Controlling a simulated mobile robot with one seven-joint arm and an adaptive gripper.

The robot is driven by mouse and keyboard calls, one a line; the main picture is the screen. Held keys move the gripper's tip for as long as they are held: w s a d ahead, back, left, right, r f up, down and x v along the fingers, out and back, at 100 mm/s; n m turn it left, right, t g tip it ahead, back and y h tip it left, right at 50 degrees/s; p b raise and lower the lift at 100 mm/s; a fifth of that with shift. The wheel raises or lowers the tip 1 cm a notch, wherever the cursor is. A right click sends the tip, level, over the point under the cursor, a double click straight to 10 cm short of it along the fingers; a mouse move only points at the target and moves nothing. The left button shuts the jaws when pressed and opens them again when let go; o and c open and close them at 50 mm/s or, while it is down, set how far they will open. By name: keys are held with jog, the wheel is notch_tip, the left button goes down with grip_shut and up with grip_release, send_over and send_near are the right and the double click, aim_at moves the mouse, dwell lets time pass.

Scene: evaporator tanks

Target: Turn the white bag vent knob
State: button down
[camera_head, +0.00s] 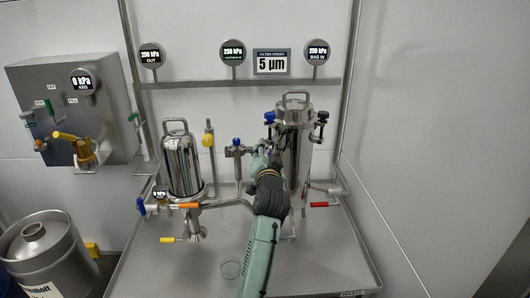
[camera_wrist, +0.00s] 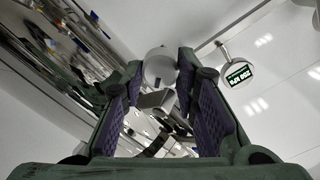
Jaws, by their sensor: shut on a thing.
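The white knob (camera_wrist: 159,66) shows in the wrist view between the fingertips of my gripper (camera_wrist: 158,72), which is shut on it. A dark mark shows on the knob's face. In the head view my gripper (camera_head: 262,158) is at the left side of the right-hand steel filter housing (camera_head: 297,145). My arm comes up from the front and hides the knob there. The purple finger pads stand apart with the knob between their tips.
A blue-knobbed valve (camera_head: 237,143) stands just left of my gripper. A black knob (camera_head: 322,116) is on the housing's right. A polished filter housing (camera_head: 182,165) stands further left. The tray's front right is clear.

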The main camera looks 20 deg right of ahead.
jog(key=c, duration=1.5)
grip_release()
jog(key=shift+c, duration=0.2)
jog(key=v, duration=1.2)
